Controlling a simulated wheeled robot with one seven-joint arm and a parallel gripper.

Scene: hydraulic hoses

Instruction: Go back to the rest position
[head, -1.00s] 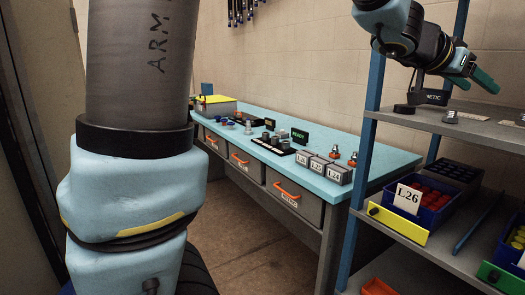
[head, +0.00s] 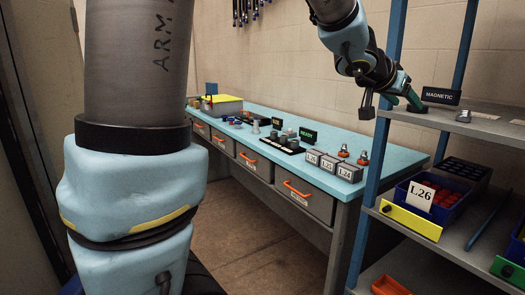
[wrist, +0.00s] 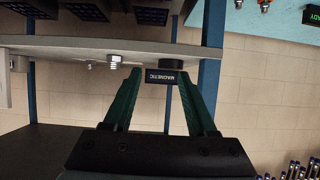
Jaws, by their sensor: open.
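My gripper (head: 414,103) is beside the upper grey shelf (head: 480,126) at the right of the head view, close to the MAGNETIC sign (head: 441,96). Its two green fingers stand apart in the wrist view (wrist: 160,80), with nothing held between them. The sign shows upside down there (wrist: 163,77), beyond the fingertips. A black round piece (wrist: 171,63) sits at the sign on the shelf edge, and a metal fitting (wrist: 115,62) is beside it. My upper arm reaches in from the top of the head view.
A blue-topped workbench (head: 330,150) with drawers, labelled grey blocks (head: 330,164) and fittings runs along the wall. The lower shelf holds a blue L26 bin (head: 440,213) of red parts. A blue rack post (head: 372,170) stands near my gripper. The floor (head: 250,245) before the bench is clear.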

